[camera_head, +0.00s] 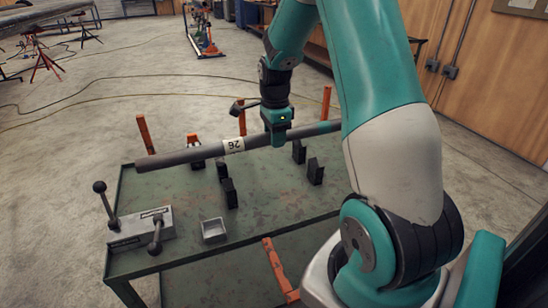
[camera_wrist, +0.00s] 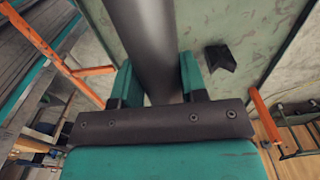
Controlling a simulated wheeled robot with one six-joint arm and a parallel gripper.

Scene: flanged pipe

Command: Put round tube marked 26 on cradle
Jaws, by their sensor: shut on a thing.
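The grey round tube (camera_head: 185,156) with a white label reading 26 (camera_head: 234,145) is held roughly level above the green table. My gripper (camera_head: 278,135) is shut on the tube, right of the label. In the wrist view the tube (camera_wrist: 155,45) runs between the two green fingers (camera_wrist: 160,88). Black cradle blocks stand on the table below: a near left one (camera_head: 230,194), one behind it (camera_head: 222,170), and right ones (camera_head: 315,173) and (camera_head: 299,152). One black block (camera_wrist: 219,58) shows beside the tube in the wrist view. The tube appears apart from the blocks.
Orange posts (camera_head: 145,135) and (camera_head: 326,103) rise at the table's far edge. A grey box with black-knobbed levers (camera_head: 140,228) and a small metal tray (camera_head: 214,230) sit at the front left of the green table (camera_head: 270,215). The table's front middle is clear.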

